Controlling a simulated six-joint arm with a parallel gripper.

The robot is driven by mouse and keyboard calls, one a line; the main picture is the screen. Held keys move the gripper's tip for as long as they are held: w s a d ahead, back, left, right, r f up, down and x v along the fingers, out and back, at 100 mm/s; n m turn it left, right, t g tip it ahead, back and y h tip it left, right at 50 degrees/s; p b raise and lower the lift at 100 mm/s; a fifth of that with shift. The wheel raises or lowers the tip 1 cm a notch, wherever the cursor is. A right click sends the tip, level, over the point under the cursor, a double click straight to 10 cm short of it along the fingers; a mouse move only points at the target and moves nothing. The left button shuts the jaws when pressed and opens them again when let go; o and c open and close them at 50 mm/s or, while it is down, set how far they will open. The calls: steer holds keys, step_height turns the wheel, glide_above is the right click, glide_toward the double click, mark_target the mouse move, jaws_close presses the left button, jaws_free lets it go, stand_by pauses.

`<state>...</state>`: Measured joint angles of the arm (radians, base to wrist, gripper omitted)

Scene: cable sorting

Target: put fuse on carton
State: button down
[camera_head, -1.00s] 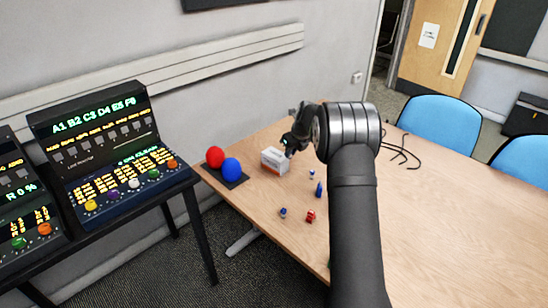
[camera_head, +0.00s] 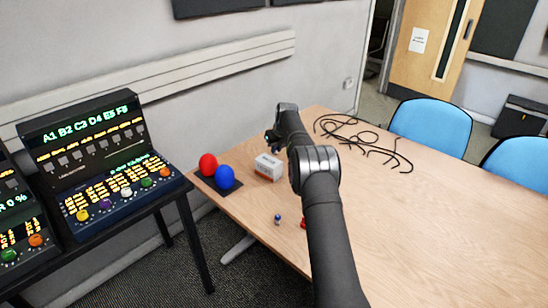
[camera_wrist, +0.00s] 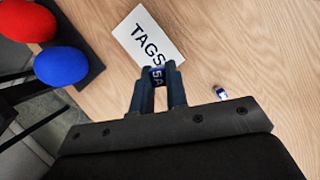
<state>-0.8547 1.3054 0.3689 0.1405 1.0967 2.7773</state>
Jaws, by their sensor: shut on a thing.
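A white carton (camera_head: 262,165) marked TAGS stands on the table near its left side; its top shows in the wrist view (camera_wrist: 140,35). My gripper (camera_head: 271,138) is above and behind the carton in the head view. In the wrist view my gripper (camera_wrist: 157,83) is shut on a blue fuse (camera_wrist: 157,77) marked 5A. The held fuse overlaps the carton's lower edge in that view; I cannot tell whether they touch. The held fuse cannot be made out in the head view.
A red ball (camera_head: 208,164) and a blue ball (camera_head: 225,177) sit on a dark base left of the carton. A small blue piece (camera_head: 278,219) and a partly hidden red piece (camera_head: 303,223) lie nearer. Black cables (camera_head: 365,140) lie at the back right.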

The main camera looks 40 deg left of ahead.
steer(key=shift+s+a+f, duration=0.2)
steer(key=shift+a+f, duration=0.15)
steer(key=shift+a, duration=0.15)
steer(key=shift+f, duration=2)
steer(key=shift+f, duration=0.1)
steer(key=c, duration=1.4)
jaws_free()
steer(key=shift+c, duration=0.2)
steer(key=shift+r, duration=0.35)
steer(key=v, duration=1.1)
steer(key=shift+d+r, duration=0.2)
steer(key=shift+r, duration=0.05)
